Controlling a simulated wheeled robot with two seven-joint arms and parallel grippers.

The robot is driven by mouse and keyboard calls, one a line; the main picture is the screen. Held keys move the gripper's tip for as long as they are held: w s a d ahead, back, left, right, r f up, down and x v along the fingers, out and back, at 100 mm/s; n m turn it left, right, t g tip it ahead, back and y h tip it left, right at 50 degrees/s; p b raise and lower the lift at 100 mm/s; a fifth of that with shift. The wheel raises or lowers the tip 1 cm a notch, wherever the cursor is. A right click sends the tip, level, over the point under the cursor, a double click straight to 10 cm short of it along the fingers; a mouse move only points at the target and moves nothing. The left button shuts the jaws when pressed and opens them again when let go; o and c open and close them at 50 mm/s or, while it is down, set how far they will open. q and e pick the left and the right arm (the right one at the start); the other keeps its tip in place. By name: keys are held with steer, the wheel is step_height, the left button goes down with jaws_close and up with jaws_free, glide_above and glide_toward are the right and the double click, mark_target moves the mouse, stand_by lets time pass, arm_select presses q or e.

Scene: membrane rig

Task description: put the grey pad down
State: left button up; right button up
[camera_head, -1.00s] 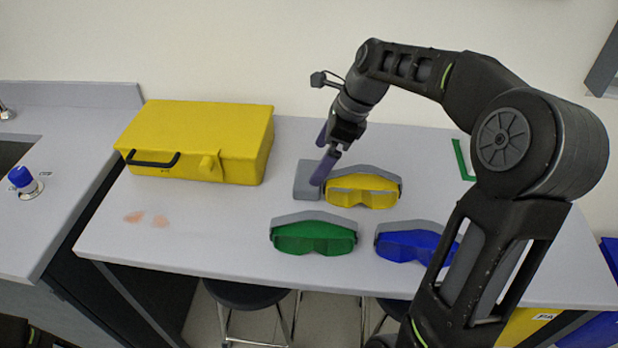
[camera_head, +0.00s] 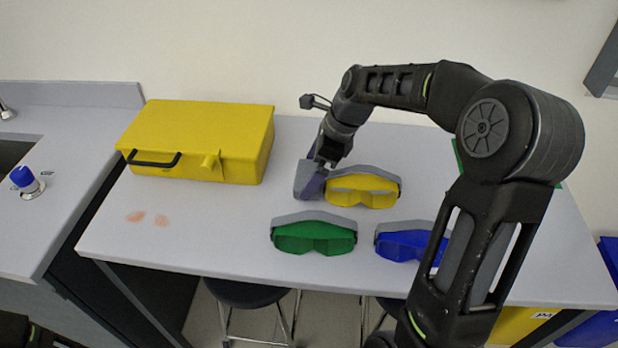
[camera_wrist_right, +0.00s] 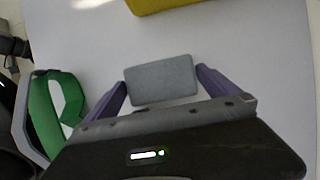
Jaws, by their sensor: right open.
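The grey pad (camera_head: 303,177) appears to lie flat on the light table, between the yellow case and the yellow goggles. In the right wrist view the pad (camera_wrist_right: 162,80) shows as a small grey rectangle with rounded corners. My right gripper (camera_head: 315,178) is down at the pad, its purple fingers partly hiding it in the head view. In the right wrist view the open gripper (camera_wrist_right: 161,77) has one finger on each side of the pad; I cannot tell whether they touch it. My left gripper is not in view.
A yellow case (camera_head: 200,140) stands left of the pad. Yellow goggles (camera_head: 362,190) sit close on the right, with green goggles (camera_head: 313,237) and blue goggles (camera_head: 405,245) nearer the front edge. Two reddish smudges (camera_head: 148,219) mark the table's left. The front-left tabletop is mostly clear.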

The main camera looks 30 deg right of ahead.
steer(key=shift+c, duration=0.6)
steer(key=c, duration=1)
steer(key=shift+o, duration=0.2)
steer(key=shift+r, duration=0.15)
step_height(320, 180, up, 10)
